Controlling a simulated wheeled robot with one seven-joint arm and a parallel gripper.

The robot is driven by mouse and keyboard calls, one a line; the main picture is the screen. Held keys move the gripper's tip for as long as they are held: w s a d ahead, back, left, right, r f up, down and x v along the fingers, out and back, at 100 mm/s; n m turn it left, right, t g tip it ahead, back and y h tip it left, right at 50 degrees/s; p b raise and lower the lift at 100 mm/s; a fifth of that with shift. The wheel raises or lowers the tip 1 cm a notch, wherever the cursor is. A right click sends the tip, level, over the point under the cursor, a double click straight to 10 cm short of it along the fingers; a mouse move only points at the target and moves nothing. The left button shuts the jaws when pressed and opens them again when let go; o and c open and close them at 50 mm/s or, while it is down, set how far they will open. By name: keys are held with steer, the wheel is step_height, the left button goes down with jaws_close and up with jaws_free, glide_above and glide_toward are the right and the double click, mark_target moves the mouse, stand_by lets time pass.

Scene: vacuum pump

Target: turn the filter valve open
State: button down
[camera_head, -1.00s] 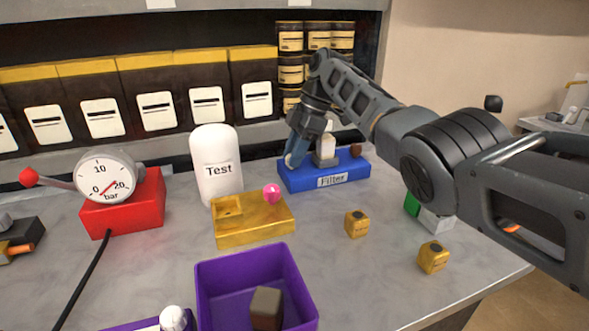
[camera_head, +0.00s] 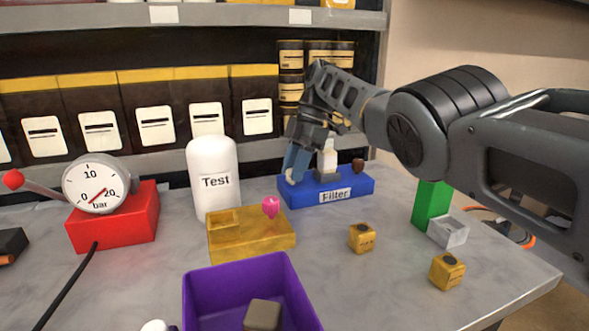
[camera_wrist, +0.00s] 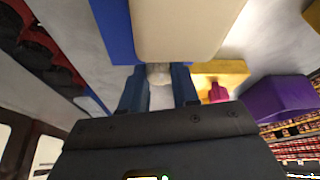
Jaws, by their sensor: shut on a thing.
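The blue filter block (camera_head: 335,190) labelled "Filter" stands at the back of the table. It carries a white upright part (camera_head: 327,158) in its middle and a dark brown knob (camera_head: 358,165) at its right end. My gripper (camera_head: 293,170) points down at the block's left end. Its blue fingers are shut on a small whitish knob (camera_head: 290,178), which I take to be the filter valve. In the wrist view the knob (camera_wrist: 159,75) sits between the fingers, beside the blue block (camera_wrist: 113,30). The fingers hide much of it, and its turn angle cannot be told.
A white "Test" bottle (camera_head: 213,180) and a yellow block (camera_head: 245,243) with a pink knob (camera_head: 271,207) stand left of the filter. A red gauge block (camera_head: 120,222) is farther left. A purple bin (camera_head: 213,285) is in front; small yellow cubes (camera_head: 362,238) lie right.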

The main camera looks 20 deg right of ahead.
steer(key=c, duration=0.8)
jaws_free()
steer(key=shift+r, duration=0.15)
